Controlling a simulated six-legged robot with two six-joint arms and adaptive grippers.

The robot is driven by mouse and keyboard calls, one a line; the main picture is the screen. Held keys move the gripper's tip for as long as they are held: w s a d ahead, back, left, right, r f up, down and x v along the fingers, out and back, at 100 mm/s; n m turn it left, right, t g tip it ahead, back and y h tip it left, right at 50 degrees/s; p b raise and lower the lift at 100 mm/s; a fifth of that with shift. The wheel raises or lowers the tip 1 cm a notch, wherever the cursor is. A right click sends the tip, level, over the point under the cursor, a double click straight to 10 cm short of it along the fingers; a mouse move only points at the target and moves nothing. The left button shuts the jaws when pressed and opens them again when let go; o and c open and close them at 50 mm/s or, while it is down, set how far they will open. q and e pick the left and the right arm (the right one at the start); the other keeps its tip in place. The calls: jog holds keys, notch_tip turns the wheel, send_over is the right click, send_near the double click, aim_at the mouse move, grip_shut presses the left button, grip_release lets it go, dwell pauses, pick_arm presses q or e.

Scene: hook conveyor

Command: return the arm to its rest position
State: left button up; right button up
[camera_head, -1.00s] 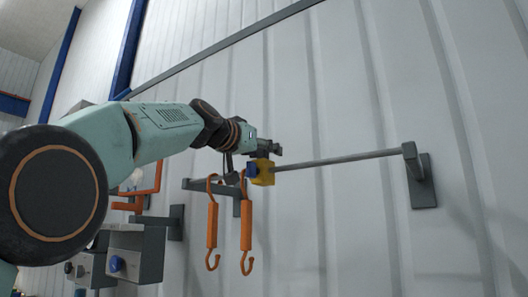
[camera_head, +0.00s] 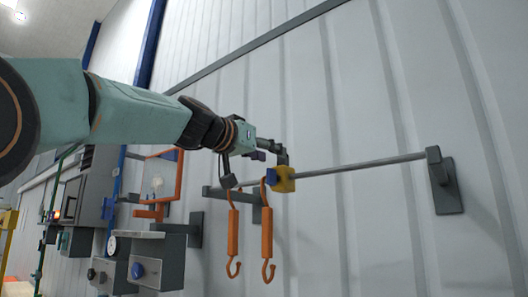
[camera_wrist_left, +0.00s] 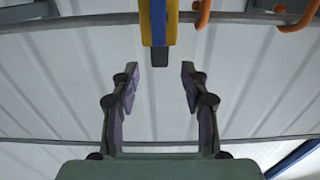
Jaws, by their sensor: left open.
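My left gripper (camera_head: 258,167) is open and empty, just left of and above the yellow block (camera_head: 285,180) on the rail. In the left wrist view the open fingers (camera_wrist_left: 160,78) are spread, with a gap between them. The block with its blue stripe (camera_wrist_left: 157,22) shows beyond them, and its dark end reaches toward the gap. My left arm (camera_head: 140,112) comes in from the left, stretched toward the wall. My right gripper is not in view.
A grey rail (camera_head: 360,167) runs to a wall bracket (camera_head: 445,187) at the right. Grey boxes, one with a blue knob (camera_head: 137,271), stand at lower left. The wall at right is otherwise bare.

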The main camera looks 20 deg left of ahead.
pick_arm(q)
jog(key=shift+s+a, duration=0.1)
jog(key=shift+s, duration=0.45)
jog(key=shift+a, duration=0.1)
jog(key=shift+f, duration=0.1)
